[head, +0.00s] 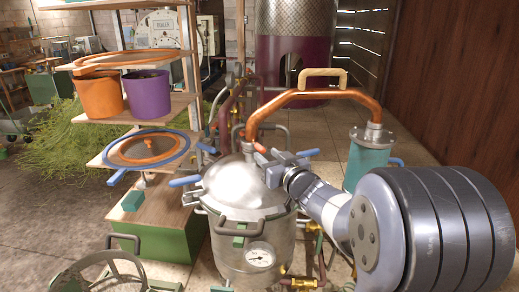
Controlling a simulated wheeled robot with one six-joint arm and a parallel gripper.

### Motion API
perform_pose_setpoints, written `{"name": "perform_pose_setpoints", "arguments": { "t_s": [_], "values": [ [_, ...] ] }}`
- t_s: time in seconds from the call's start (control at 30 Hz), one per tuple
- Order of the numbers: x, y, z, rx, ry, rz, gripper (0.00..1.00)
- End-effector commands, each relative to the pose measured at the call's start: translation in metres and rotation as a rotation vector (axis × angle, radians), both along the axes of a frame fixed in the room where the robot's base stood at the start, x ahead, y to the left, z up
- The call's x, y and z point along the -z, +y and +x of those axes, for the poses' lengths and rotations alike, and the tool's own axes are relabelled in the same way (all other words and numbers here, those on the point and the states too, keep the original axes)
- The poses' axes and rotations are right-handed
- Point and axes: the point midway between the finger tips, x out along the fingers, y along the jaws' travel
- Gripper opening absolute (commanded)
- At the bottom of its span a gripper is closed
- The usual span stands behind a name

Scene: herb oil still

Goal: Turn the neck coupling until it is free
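The neck coupling (249,148) is a grey metal collar where the copper swan neck (300,97) meets the still's domed lid. A small red-orange piece (259,157) shows at its right side. My gripper (264,164) reaches in from the right, with its fingertips close to the coupling's right side and over the lid. I cannot tell whether the fingers touch the coupling or the red piece, nor how far apart they are. The silver pot (236,258) stands upright, with its domed lid (233,187) on. The neck spans right to the teal condenser (366,158).
Blue-handled levers (185,181) stick out around the lid rim. A shelf (150,143) with orange (98,94) and purple (147,92) pots stands left. A gauge (260,254) and brass valves (301,283) are low in front.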

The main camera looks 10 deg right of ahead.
Motion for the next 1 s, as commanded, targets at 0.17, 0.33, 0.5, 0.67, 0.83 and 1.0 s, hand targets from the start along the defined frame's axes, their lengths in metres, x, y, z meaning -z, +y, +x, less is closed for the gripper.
{"name": "perform_pose_setpoints", "arguments": {
  "t_s": [0.17,0.33,0.5,0.67,0.83,1.0],
  "values": [
    [-0.001,0.008,0.026,-0.001,0.000,0.000,0.39],
    [-0.001,0.012,0.039,0.000,-0.001,0.001,0.39],
    [0.000,0.013,0.042,0.000,-0.001,0.001,0.39],
    [0.000,0.013,0.042,0.000,-0.001,0.000,0.39],
    [0.000,0.013,0.041,0.000,-0.001,0.000,0.26],
    [0.000,0.013,0.041,0.000,-0.001,0.000,0.12]
  ]
}}
